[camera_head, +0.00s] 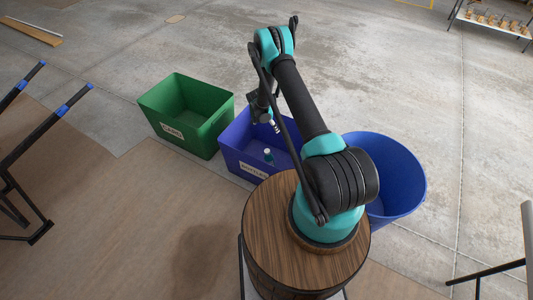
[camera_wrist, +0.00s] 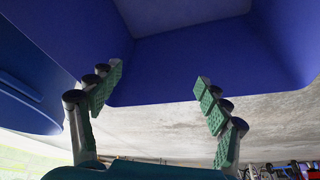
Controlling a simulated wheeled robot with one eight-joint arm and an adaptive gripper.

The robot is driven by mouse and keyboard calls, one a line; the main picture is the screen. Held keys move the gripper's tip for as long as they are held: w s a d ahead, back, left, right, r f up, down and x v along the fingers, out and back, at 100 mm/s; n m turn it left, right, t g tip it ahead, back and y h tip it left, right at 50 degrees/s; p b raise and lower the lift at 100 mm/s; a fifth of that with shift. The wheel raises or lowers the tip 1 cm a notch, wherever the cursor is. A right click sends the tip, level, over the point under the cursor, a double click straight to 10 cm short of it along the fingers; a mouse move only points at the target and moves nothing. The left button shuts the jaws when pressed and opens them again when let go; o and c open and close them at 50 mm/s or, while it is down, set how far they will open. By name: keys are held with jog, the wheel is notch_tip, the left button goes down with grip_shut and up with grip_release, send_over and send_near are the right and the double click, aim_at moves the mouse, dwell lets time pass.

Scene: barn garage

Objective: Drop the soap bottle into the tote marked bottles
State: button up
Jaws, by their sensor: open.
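The blue tote (camera_head: 232,153) stands on the floor behind the round wooden stand, with a white label (camera_head: 254,170) on its near side that is too small to read surely. A small teal-and-white bottle (camera_head: 268,155), which looks like the soap bottle, shows inside the tote's outline; I cannot tell whether it rests on the bottom. My gripper (camera_head: 275,127) is over the tote, pointing down. In the wrist view my gripper (camera_wrist: 158,77) is open, with nothing between its green pads and blue tote walls (camera_wrist: 190,65) beyond them.
A green tote (camera_head: 180,140) marked cans stands to the left of the blue one. A round blue tub (camera_head: 405,185) stands on the right, partly behind my arm. The round wooden top (camera_head: 268,225) carries my arm. A black-and-blue handled frame (camera_head: 45,128) is at far left.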

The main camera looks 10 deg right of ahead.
jog(key=v, duration=1.2)
jog(key=shift+s, duration=0.1)
